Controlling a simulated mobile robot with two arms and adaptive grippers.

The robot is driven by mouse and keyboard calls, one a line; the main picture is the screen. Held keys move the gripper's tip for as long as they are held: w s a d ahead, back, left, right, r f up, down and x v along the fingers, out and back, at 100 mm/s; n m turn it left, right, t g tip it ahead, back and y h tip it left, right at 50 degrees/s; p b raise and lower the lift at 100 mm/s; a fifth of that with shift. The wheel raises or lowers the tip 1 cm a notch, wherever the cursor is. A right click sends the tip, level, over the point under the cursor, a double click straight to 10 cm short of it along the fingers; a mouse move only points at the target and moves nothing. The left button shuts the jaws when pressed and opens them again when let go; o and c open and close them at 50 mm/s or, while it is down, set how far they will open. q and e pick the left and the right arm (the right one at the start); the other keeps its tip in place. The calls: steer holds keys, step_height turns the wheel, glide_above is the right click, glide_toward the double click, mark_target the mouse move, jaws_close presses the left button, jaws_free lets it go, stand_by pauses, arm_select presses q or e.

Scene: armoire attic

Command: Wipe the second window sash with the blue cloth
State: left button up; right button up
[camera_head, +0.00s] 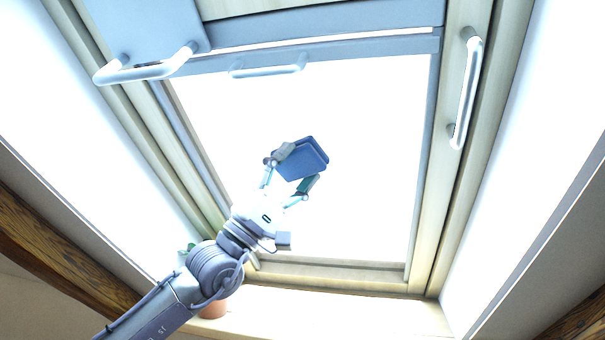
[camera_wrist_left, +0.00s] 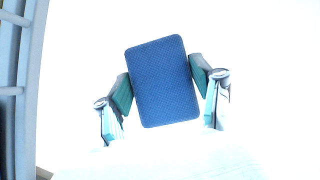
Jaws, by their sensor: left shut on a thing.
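The blue cloth (camera_head: 302,158) is a folded pad held in my left gripper (camera_head: 292,176), in front of the bright window sash (camera_head: 375,150) in the head view. In the left wrist view the cloth (camera_wrist_left: 163,82) sits between the two fingers of my left gripper (camera_wrist_left: 163,90), which is shut on it. The pane behind is washed out to white, so I cannot tell whether the cloth touches the glass. The sash has a pale handle bar (camera_head: 268,66) near its top. My right gripper is not in view.
A white grab bar (camera_head: 147,70) juts out at the upper left, and another (camera_head: 467,90) is on the right frame. A potted plant (camera_head: 213,309) stands on the sill (camera_head: 340,318) behind my left arm. Dark wooden beams (camera_head: 60,250) border the lower left.

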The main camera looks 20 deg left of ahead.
mark_target(316, 166)
arm_select(q)
steer(key=shift+d+b, duration=0.7)
steer(key=shift+d, duration=0.2)
steer(key=shift+d+r+b, duration=0.3)
steer(key=shift+d, duration=0.5)
steer(key=s+f+b, duration=0.4)
steer(key=b, duration=0.5)
steer(key=shift+d+f, duration=0.3)
